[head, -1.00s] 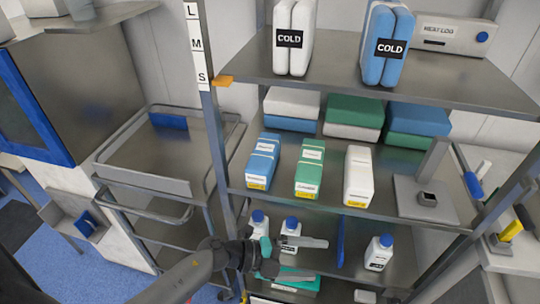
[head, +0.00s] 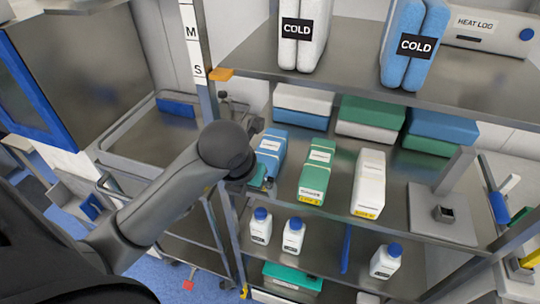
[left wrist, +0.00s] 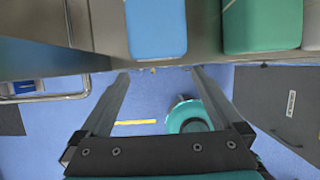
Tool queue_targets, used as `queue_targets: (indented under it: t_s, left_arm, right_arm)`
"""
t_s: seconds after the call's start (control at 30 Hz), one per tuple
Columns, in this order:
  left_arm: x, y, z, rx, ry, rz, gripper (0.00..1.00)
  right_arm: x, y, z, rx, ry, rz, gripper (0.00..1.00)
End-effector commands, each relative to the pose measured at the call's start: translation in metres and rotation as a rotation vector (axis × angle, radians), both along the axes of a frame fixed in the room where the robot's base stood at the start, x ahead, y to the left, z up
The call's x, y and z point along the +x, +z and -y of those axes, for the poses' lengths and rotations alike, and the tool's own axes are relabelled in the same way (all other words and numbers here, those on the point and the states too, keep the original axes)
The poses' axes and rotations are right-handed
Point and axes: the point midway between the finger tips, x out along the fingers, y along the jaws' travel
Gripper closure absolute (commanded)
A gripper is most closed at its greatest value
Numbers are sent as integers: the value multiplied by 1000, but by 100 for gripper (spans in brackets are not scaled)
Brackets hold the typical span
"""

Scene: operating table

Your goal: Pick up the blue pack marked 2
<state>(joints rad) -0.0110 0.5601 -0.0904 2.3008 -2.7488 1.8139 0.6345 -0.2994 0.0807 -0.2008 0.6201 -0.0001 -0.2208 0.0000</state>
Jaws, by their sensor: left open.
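A blue pack (head: 270,150) with a white label lies on the middle shelf, at the left of the row. My left arm and gripper (head: 257,180) cover part of it in the head view, and I cannot read a number on it. In the left wrist view a blue pack (left wrist: 156,28) shows at the top, in line with the gap between the open fingers of my left gripper (left wrist: 158,73). The fingers are empty, and the pack appears beyond their tips. My right gripper is not in view.
A green pack (head: 317,172) and a white pack (head: 368,184) share the shelf (head: 335,215). Folded blue, green and white bundles lie behind. Blue-capped bottles (head: 293,236) stand on the shelf below. A metal post (head: 198,60) stands at the left, close to my left arm.

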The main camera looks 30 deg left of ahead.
Motion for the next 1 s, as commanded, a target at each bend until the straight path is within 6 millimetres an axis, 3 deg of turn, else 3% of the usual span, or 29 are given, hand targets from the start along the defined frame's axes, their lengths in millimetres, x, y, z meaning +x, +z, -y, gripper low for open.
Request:
queue_targets:
  t_s: [0.3, 0.63, 1.0]
  left_arm:
    - [47, 0, -10, -5, -2, 0, 0]
    - [64, -1, -14, -4, -2, -1, 0]
    - [104, 0, -23, -5, -4, -2, 0]
  right_arm:
    - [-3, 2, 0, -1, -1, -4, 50]
    - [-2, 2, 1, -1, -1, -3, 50]
    - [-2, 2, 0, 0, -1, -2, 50]
